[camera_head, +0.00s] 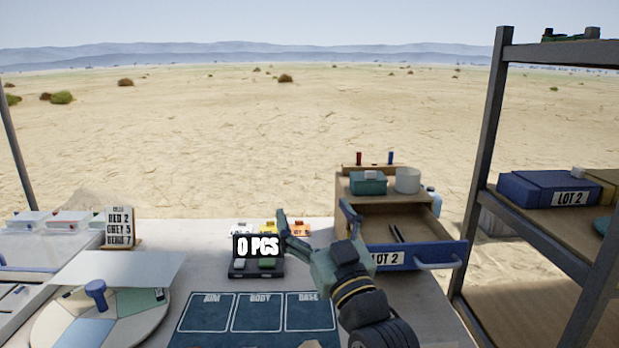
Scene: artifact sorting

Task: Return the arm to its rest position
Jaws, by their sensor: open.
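My gripper (317,212) is open, with its two fingers spread apart and nothing seen between them. It is above the right part of the table, in front of the drawer cabinet (352,190). My forearm reaches in from the bottom right. An open drawer labelled LOT 2 (425,257) is just right of my gripper. Dark slender items (396,233) lie inside the drawer. A black counter display reading 0 PCS (243,270) stands left of my gripper.
A blue mat (257,338) with marked fields lies in front. A round sectioned turntable (75,325) with a blue knob is at left. A dark-posted shelf (488,150) holding a blue LOT 2 box (535,186) stands at right. A sign (119,230) stands back left.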

